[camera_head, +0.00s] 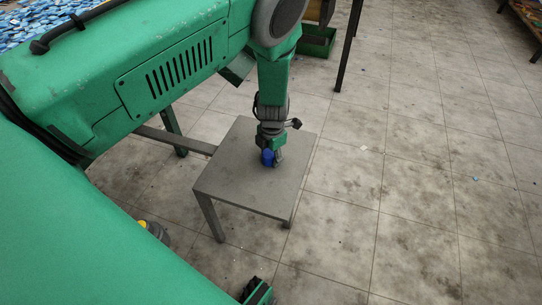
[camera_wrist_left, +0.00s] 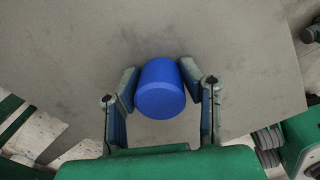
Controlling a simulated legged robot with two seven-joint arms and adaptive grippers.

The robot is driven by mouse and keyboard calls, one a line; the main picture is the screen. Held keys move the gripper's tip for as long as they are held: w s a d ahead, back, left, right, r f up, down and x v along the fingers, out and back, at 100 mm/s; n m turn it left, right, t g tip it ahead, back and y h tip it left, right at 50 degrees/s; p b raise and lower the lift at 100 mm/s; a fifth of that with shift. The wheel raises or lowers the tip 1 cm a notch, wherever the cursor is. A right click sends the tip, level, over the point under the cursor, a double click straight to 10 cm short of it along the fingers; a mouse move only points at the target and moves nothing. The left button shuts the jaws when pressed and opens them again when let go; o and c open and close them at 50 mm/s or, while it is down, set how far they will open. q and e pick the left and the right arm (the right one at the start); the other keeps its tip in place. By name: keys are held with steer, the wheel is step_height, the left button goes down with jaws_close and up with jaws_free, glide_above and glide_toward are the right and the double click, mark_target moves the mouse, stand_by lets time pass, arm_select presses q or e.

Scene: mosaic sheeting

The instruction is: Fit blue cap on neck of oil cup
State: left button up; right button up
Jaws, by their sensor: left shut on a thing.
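The blue cap (camera_head: 267,157) is in my left gripper (camera_head: 273,160), over the grey table's top. In the left wrist view the cap (camera_wrist_left: 160,92) sits between the two fingers of the gripper (camera_wrist_left: 160,82), which are shut on its sides. Its rounded blue surface faces the camera. I cannot tell whether the cap touches the tabletop or anything beneath it. I make out no oil cup or neck in either view; the cap and gripper hide what is directly below.
The small grey table (camera_head: 232,165) has a bare top around the gripper. Tiled floor (camera_head: 400,190) with dark stains lies open to the right. A green crate (camera_head: 317,42) stands behind, near a dark table leg (camera_head: 349,45). Blue mosaic pieces (camera_head: 35,18) lie at the upper left.

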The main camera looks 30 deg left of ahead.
mark_target(271, 154)
arm_select(q)
steer(key=o, duration=0.7)
steer(key=shift+s+f, duration=0.1)
steer(key=shift+f, duration=0.2)
steer(key=shift+o, duration=1.2)
steer(key=shift+f, duration=0.1)
step_height(271, 154, up, 15)
steer(key=p, duration=0.6)
steer(key=shift+s+d+f, duration=0.2)
steer(key=shift+s+d, duration=0.05)
steer(key=shift+d, duration=0.1)
